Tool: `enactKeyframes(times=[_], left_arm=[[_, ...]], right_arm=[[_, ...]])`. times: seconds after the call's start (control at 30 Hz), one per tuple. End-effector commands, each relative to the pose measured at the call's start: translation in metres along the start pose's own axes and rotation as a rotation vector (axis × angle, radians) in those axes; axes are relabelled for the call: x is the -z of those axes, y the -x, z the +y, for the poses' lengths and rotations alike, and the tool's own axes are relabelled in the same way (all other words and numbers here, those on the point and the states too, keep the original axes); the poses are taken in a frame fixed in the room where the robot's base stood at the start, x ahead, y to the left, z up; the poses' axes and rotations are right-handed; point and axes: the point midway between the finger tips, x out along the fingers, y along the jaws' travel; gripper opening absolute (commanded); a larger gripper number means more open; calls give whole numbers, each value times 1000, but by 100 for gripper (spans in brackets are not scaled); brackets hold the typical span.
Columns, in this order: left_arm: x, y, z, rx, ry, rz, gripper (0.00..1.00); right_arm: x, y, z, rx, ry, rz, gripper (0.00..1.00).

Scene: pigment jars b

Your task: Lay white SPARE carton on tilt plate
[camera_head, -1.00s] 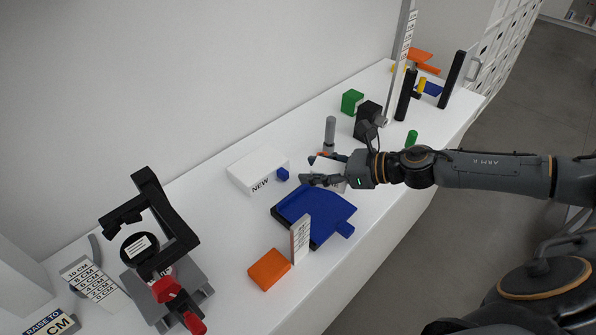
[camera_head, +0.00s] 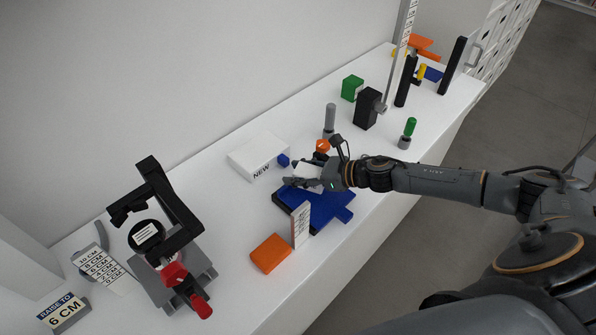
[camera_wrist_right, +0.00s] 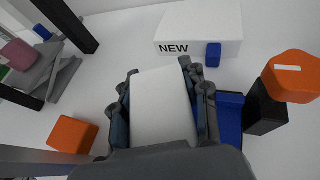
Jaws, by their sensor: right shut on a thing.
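My right gripper (camera_head: 303,181) is shut on a white carton (camera_wrist_right: 164,105), which lies between its two fingers in the right wrist view. Only a small white part of the carton shows in the head view, and I see no lettering on it. The gripper and carton are over the back part of the blue tilt plate (camera_head: 334,211). I cannot tell whether the carton touches the plate. The plate also shows beside the fingers in the right wrist view (camera_wrist_right: 231,120). My left gripper is not in view.
A white box marked NEW (camera_head: 256,150) with a blue knob stands behind the plate. An upright scale card (camera_head: 301,225) and an orange block (camera_head: 270,253) are near its front left. A black frame (camera_head: 178,213) stands at left. A grey post (camera_head: 330,119) is behind the gripper.

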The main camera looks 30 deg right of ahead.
Motion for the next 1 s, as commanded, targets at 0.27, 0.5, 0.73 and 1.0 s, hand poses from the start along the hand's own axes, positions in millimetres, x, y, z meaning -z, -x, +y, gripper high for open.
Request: enactKeyframes(times=[0.27,0.5,0.73,1.0], left_arm=[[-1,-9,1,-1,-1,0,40],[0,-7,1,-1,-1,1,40],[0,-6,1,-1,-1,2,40],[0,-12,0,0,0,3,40]], right_arm=[[8,-3,0,0,1,0,19],[6,-3,0,0,0,0,68],[5,-2,0,0,0,0,68],[6,21,-1,3,0,4,68]])
